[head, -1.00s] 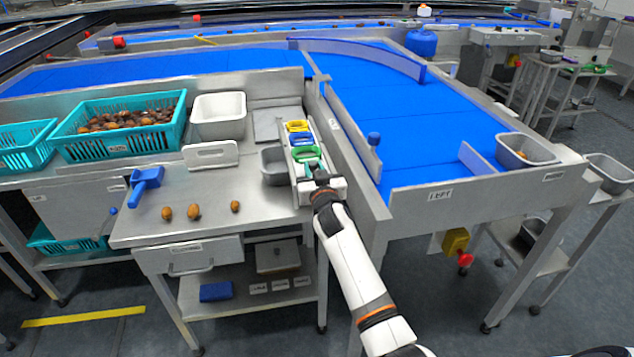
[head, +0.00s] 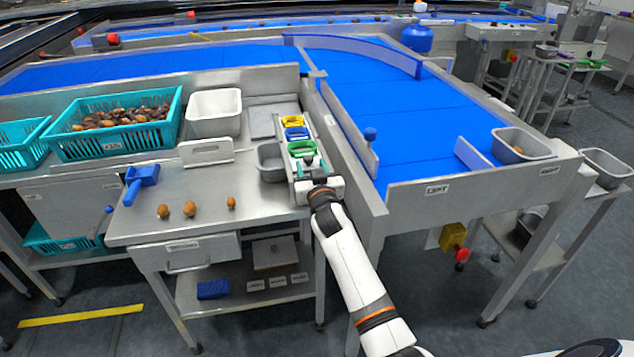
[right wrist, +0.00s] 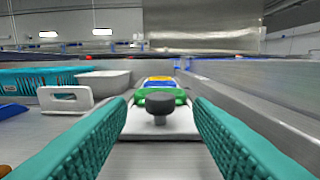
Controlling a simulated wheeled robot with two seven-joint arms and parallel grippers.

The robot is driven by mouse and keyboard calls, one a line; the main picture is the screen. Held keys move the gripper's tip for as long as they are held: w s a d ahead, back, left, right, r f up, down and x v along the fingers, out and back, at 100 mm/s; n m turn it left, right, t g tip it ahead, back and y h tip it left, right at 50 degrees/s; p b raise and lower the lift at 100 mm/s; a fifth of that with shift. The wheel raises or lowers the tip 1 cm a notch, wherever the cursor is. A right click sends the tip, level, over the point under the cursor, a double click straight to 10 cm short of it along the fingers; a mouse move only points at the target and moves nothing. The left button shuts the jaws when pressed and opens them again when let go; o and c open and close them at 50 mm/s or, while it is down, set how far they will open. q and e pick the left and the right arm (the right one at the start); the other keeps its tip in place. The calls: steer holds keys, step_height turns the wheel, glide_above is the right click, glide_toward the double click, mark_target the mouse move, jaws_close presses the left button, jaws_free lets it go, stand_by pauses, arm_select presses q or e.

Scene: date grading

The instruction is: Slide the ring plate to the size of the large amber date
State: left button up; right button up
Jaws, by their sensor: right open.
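The ring plate is a pale strip (right wrist: 178,122) at the right edge of the steel table. It carries a yellow ring (head: 292,122), a blue ring (head: 297,134) and a green ring (head: 302,148) in a row, green nearest me. A dark round knob (right wrist: 160,103) stands at its near end. My right gripper (head: 312,168) is at this near end. In the right wrist view its teal fingers (right wrist: 160,128) are apart, with the knob between and ahead of them, touching neither. Three amber dates lie on the table; the middle one (head: 190,208) looks largest. My left gripper is not in view.
A grey tub (head: 270,160) stands just left of the ring plate. A white upright plate with a slot (head: 205,152), a blue scoop (head: 141,183) and a teal crate of dates (head: 122,140) are further left. The blue conveyor's metal side wall (head: 345,165) runs close on the right.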

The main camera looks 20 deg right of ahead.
steer(key=v, duration=1)
